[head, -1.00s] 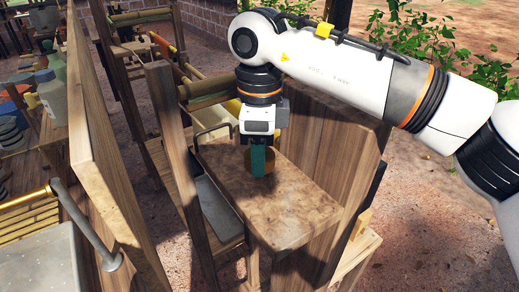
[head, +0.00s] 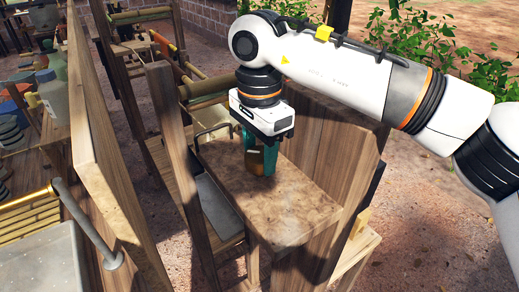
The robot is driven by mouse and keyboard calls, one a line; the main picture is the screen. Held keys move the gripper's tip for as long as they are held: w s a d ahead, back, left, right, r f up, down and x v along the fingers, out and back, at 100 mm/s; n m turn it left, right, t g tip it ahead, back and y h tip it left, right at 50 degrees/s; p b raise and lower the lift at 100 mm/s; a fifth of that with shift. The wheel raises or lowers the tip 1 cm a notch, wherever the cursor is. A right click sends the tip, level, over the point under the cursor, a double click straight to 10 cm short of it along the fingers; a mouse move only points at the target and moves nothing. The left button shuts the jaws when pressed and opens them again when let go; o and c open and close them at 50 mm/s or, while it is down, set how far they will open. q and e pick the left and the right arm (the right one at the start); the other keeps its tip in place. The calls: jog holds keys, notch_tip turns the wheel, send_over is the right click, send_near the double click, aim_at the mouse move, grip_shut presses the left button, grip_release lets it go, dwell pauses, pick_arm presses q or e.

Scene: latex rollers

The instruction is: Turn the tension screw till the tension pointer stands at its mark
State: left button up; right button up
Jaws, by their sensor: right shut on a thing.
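My right gripper (head: 260,163) points down over the brown top board of a wooden frame. Its teal fingers are shut on a small brown-orange knob (head: 256,159), which I take to be the tension screw. The fingers stand on either side of the knob and hide part of it. The knob sits at the far part of the board. I cannot make out the tension pointer or its mark. My left gripper is not in view.
The board (head: 287,208) is otherwise bare, with tall wooden posts (head: 173,150) on its left. A grey tray (head: 216,207) lies beside it. Left are a long plank (head: 105,170), a grey lever (head: 88,223) and several jars. Leafy plants (head: 425,35) stand behind my right arm.

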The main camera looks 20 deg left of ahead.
aim_at(260, 153)
jog(key=shift+r, duration=0.1)
dwell(0.4)
jog(key=o, duration=1)
notch_tip(260, 153, up, 12)
jog(key=shift+f+b, duration=0.1)
jog(key=shift+b, duration=0.45)
